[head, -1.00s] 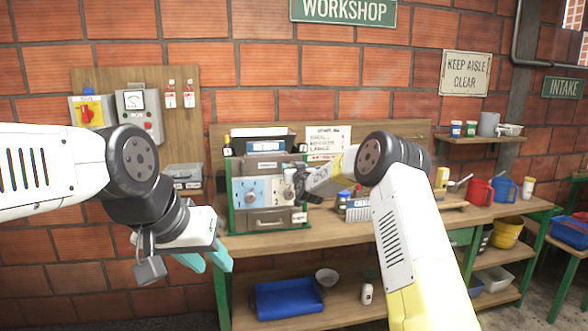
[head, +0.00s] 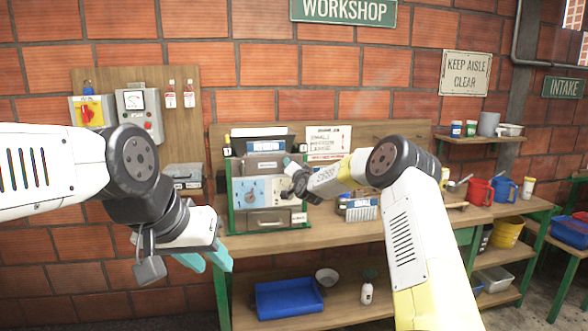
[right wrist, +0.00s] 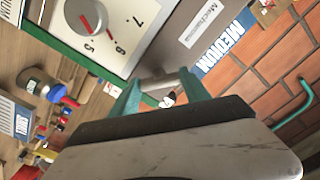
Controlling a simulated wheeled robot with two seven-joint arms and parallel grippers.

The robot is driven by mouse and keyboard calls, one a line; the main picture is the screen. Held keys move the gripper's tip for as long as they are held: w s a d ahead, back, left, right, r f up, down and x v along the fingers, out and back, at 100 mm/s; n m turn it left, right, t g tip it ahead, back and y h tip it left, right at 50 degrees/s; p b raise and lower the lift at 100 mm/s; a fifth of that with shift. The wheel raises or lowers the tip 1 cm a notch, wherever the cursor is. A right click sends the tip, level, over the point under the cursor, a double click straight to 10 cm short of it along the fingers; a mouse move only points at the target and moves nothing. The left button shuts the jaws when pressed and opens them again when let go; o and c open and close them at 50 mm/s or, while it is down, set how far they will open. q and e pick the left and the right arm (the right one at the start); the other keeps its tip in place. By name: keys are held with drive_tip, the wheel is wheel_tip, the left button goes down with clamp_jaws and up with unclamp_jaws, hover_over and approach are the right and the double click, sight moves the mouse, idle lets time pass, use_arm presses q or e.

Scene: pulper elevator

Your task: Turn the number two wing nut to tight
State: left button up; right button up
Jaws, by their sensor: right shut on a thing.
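The machine on the bench has a green frame, a light-blue dial plate (head: 250,191) and a paler plate beside it. My right gripper (head: 289,163) is at the upper right corner of these plates, its teal fingertips pointing up-left. In the right wrist view, its two teal fingers (right wrist: 160,96) are shut on a small grey metal piece (right wrist: 158,80), which looks like a wing nut. Its number is hidden, and most of it is covered by the fingers. My left gripper (head: 206,260) hangs open and empty, left of the bench.
A dial with a red pointer (right wrist: 88,14) and printed numbers is close beside the right fingers. A blue tray (head: 288,299) lies below.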

drive_tip(key=shift+d+m, duration=0.1)
drive_tip(key=shift+m, duration=4.8)
drive_tip(key=o, duration=1.4)
drive_tip(key=shift+s, duration=0.1)
drive_tip(key=shift+v, duration=3.8)
